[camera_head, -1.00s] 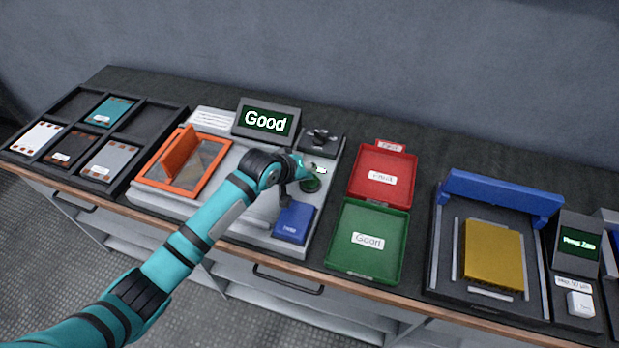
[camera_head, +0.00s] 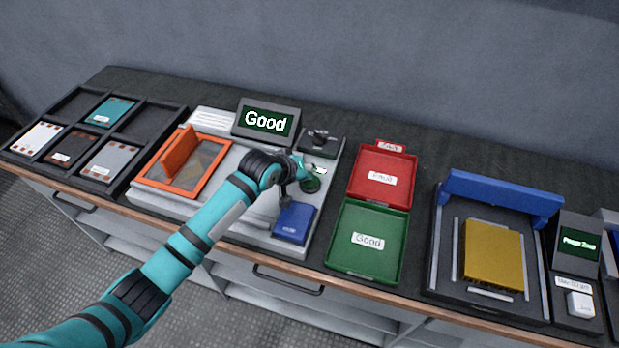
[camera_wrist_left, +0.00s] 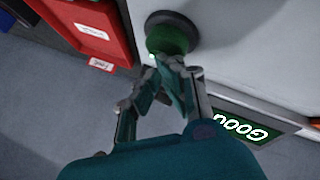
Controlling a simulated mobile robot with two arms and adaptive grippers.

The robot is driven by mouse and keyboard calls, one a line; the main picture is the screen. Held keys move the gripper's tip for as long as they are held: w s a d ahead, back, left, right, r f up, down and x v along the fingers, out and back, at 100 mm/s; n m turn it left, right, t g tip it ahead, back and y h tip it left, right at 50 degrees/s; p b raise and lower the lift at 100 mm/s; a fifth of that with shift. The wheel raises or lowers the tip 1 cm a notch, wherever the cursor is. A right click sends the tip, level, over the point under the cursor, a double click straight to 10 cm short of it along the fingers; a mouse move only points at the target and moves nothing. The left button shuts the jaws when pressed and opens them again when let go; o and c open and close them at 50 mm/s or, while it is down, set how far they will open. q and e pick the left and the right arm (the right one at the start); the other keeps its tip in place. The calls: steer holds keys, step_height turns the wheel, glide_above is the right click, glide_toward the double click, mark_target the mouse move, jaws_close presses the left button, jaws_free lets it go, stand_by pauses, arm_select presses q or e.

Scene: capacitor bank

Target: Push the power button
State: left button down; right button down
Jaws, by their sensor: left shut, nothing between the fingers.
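The round green button (camera_wrist_left: 168,38) in a dark ring sits on the pale grey tester panel. In the head view the green button (camera_head: 311,183) is partly hidden by my left gripper (camera_head: 302,180). In the left wrist view my left gripper (camera_wrist_left: 166,66) is shut and empty. Its fingertips are at the button's near edge and overlap it in the picture; I cannot tell whether they press it. The tester's screen (camera_head: 265,121) reads "Good". My right gripper is in neither view.
A blue box (camera_head: 294,222) stands in front of my gripper. An orange frame (camera_head: 157,182) lies on the left. A black knob unit (camera_head: 320,142) is behind. A red tray (camera_head: 362,188) and green tray (camera_head: 340,240) are to the right.

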arm_select(q)
steer(key=shift+f, duration=0.5)
stand_by(0.4)
steer(key=shift+r+p, duration=0.55)
steer(key=shift+p, duration=0.25)
step_height(320, 180, up, 6)
steer(key=p, duration=0.6)
steer(key=shift+r+p, duration=0.1)
steer(key=shift+p, duration=0.3)
steer(key=shift+s, duration=0.1)
